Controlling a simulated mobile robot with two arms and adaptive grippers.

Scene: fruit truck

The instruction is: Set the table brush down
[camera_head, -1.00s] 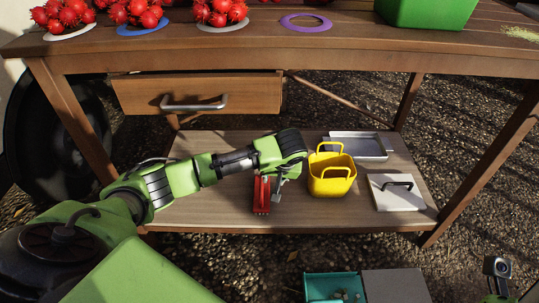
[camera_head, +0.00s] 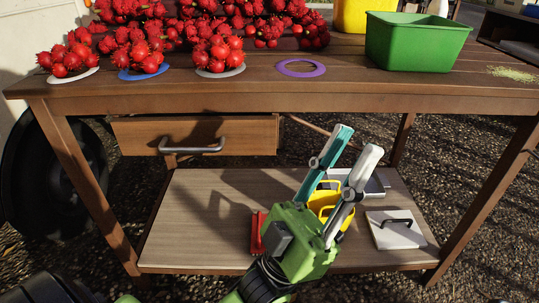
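A red object (camera_head: 256,232), which looks like the table brush, lies on the lower shelf (camera_head: 190,235) of the table. Its right part is hidden behind my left gripper, so its full shape does not show. My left gripper (camera_head: 356,143) points up and to the right in front of the shelf, with its two fingers apart. Nothing shows between the fingers. My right gripper is not in view.
A yellow basket (camera_head: 328,189), partly hidden, a grey tray (camera_head: 377,185) and a white lidded board with a dark handle (camera_head: 384,236) stand on the shelf. A drawer (camera_head: 245,134) hangs above. Red fruit, a purple ring (camera_head: 301,68) and a green bin (camera_head: 416,42) are on the tabletop.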

